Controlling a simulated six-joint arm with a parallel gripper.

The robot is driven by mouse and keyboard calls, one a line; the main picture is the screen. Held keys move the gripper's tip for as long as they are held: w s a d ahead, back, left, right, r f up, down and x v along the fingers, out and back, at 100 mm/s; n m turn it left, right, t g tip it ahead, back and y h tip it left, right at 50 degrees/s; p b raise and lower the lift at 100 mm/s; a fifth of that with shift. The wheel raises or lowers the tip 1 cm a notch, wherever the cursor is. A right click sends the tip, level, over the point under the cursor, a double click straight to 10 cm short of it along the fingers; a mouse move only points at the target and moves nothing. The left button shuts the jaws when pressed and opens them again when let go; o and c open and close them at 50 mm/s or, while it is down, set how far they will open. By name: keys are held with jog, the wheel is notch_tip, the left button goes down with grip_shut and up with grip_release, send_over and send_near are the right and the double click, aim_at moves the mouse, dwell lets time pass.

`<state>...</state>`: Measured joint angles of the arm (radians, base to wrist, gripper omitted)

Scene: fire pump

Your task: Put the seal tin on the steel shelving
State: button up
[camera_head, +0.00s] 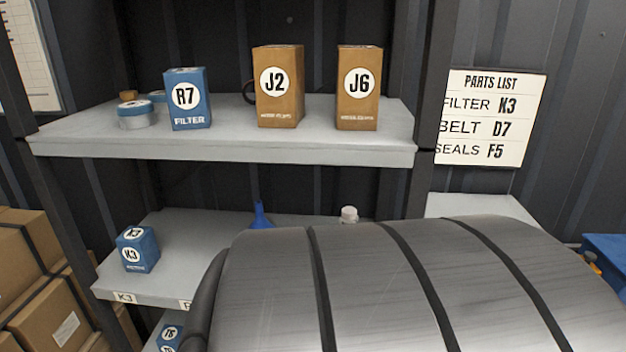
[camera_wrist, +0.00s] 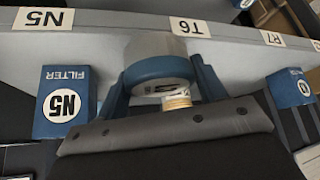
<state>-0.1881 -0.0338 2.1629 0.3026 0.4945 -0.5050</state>
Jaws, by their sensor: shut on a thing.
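A round tin (camera_wrist: 158,71) with a blue band or lid and a pale grey part sits between the blue fingers of my gripper (camera_wrist: 162,75) in the wrist view. The gripper is shut on it. The tin's lettering is too small to read, so I cannot tell it is the seal tin from its label. The steel shelving (camera_head: 230,150) has grey boards on dark posts; a labelled board edge (camera_wrist: 100,31) shows behind the tin in the wrist view. I cannot tell whether the tin touches it. My gripper is hidden in the head view.
The upper board holds pale, blue-topped tins (camera_head: 137,114), the R7 filter box (camera_head: 188,99), and brown J2 (camera_head: 278,87) and J6 (camera_head: 359,88) boxes. The lower board holds a K3 box (camera_head: 137,250) and blue funnel (camera_head: 260,216). An N5 box (camera_wrist: 65,101) is near the left finger.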

jog(key=s+a+n+y, duration=0.1)
jog(key=s+a+n, duration=0.15)
jog(key=a, duration=1.05)
jog(key=shift+g, duration=0.3)
jog(key=w+a, duration=0.3)
jog(key=w, duration=0.1)
jog(key=w+a, duration=0.7)
jog(key=w, duration=0.2)
jog(key=shift+a+r, duration=0.35)
jog(key=shift+r, duration=0.05)
jog(key=shift+w+a+f, duration=0.1)
jog(key=shift+f, duration=0.8)
jog(key=shift+w+a+f, duration=0.1)
jog(key=shift+f, duration=0.75)
jog(key=shift+f, duration=0.15)
jog(key=o, duration=1.1)
